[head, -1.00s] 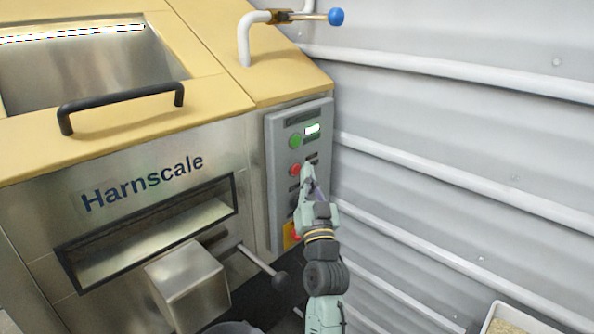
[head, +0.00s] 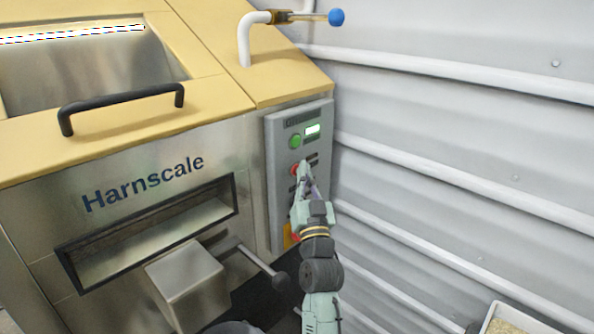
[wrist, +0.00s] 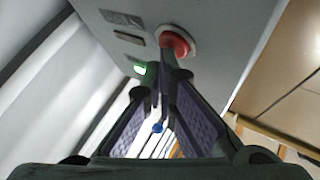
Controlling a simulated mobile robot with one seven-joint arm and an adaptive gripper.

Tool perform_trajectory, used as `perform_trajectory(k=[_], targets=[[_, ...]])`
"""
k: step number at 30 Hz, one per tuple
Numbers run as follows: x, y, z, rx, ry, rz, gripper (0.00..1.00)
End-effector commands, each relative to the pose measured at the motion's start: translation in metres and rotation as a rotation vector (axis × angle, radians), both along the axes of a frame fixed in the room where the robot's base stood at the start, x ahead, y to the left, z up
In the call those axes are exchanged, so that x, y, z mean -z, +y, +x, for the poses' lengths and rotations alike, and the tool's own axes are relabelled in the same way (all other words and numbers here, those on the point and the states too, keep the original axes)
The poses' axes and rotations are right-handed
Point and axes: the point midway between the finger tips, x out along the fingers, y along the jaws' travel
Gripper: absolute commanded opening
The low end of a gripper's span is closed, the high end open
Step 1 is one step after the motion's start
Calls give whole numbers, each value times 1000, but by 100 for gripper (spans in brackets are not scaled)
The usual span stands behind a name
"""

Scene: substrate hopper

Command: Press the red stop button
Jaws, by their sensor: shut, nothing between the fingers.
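The red stop button (head: 295,169) is on the grey control panel (head: 284,205) of the Harnscale machine, below a green button (head: 295,141). In the wrist view the red button (wrist: 175,42) shows as a round red knob with a pale collar. My gripper (head: 304,166) is shut and empty, its fingertips right at the red button and partly covering it in the head view.
A red knob on a yellow plate (head: 291,236) is lower on the panel, partly behind my arm. A black-knobbed lever (head: 279,280) sticks out at lower left. A ribbed wall (head: 450,130) stands to the right.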

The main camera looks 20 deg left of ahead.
Motion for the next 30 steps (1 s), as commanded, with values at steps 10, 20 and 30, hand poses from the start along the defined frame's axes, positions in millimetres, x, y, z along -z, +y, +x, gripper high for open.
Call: perform_trajectory(k=[10,20,30], targets=[[0,5,1,-1,0,-1,0],[1,3,1,-1,0,-1,0],[1,-11,-5,0,-1,-1,0]])
